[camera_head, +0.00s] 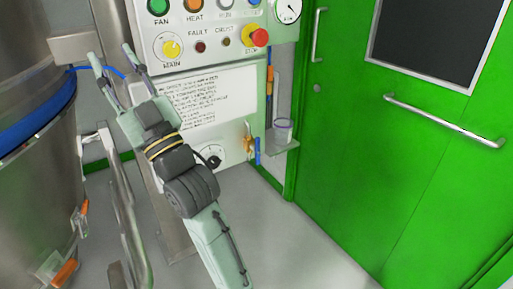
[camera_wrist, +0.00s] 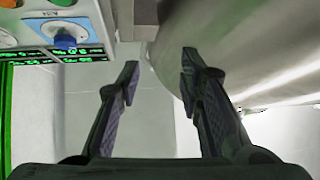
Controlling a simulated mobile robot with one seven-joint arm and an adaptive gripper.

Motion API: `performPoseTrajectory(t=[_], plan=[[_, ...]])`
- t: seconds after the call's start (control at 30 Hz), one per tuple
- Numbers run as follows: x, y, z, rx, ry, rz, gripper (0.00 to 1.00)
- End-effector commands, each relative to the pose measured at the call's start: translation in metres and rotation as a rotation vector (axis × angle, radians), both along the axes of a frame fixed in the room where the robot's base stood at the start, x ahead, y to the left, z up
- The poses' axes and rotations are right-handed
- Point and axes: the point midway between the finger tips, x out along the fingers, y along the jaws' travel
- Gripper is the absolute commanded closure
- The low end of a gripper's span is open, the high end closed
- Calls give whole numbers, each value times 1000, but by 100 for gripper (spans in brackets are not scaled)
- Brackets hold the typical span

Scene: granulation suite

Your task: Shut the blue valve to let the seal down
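A slim upright blue handle (camera_head: 257,151) sits beside a brass fitting (camera_head: 248,140) at the lower right edge of the control panel; it looks like the blue valve. A blue band (camera_head: 38,122), possibly the seal, wraps the steel vessel at the left. My gripper (camera_head: 110,52) is open and empty, left of the panel and well apart from the blue handle. In the wrist view its two fingers (camera_wrist: 160,75) are spread with nothing between them. The wrist view also shows a blue knob (camera_wrist: 65,42) on a labelled plate, left of the fingers.
The panel (camera_head: 215,55) carries buttons, a yellow knob, a red stop button (camera_head: 257,37) and a gauge. A cup (camera_head: 283,130) stands on a small shelf right of the blue handle. A green door (camera_head: 400,150) fills the right. The steel vessel (camera_wrist: 225,45) is close to my right finger.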

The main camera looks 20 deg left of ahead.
Motion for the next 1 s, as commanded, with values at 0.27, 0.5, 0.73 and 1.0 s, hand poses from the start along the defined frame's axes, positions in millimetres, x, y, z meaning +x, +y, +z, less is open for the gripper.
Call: performPoseTrajectory(t=[0.27,0.5,0.73,1.0], plan=[[222,-79,-210,-405,372,-192,67],[285,-182,-335,-554,582,-179,67],[294,-199,-356,-575,618,-158,67],[323,-161,-354,-576,617,-157,67]])
